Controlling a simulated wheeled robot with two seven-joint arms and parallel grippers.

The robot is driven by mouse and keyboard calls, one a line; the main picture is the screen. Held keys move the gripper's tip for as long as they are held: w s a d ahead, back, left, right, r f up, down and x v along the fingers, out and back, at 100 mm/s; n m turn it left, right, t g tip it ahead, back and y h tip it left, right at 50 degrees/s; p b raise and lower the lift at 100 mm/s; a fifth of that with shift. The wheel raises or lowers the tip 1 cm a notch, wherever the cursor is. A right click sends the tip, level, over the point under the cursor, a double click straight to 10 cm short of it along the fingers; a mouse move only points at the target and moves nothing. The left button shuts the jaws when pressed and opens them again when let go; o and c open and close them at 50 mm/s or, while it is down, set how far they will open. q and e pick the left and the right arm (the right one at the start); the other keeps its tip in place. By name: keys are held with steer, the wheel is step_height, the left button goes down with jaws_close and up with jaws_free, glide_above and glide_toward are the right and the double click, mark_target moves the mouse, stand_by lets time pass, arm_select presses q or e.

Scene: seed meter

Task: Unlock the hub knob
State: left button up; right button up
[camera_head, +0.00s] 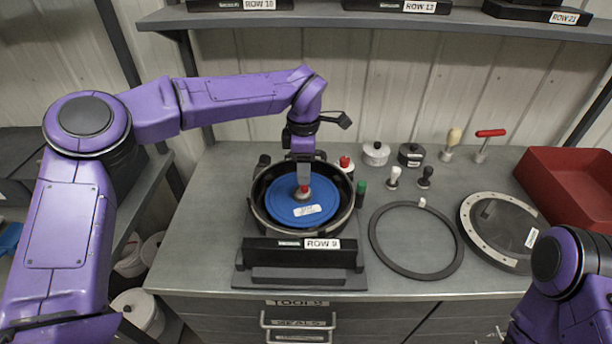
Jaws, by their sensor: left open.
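The seed meter (259,222) stands on the workbench, with a label reading ROW 9 on its front block. A blue disc (277,204) lies inside its round black housing. The hub knob (303,192), with a red top, sits at the middle of the disc. My left gripper (303,176) points down from above, with its fingers right over the knob and hiding part of it. It is open; I cannot tell whether the fingers touch the knob. My right arm shows at the lower right, and its gripper is out of view.
A black ring (376,246) and a round mesh-covered lid (472,228) lie to the right. A red bin (572,184) stands at the far right. Small pots, bottles and handled tools stand behind. A shelf (380,20) with labelled black units runs above the bench.

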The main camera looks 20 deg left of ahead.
mark_target(304, 187)
arm_select(q)
steer(key=f, duration=0.3)
steer(key=shift+s+a+p, duration=0.1)
steer(key=shift+s+p, duration=0.2)
steer(key=shift+p, duration=0.1)
steer(key=w+f, duration=0.2)
steer(key=f, duration=0.1)
steer(key=shift+s+r, duration=0.25)
steer(key=shift+s, duration=0.2)
steer(key=shift+s+r, duration=0.1)
steer(key=shift+s, duration=0.05)
steer(key=c, duration=0.5)
jaws_close()
arm_select(e)
steer(key=shift+s+r, duration=0.15)
steer(key=shift+r, duration=0.6)
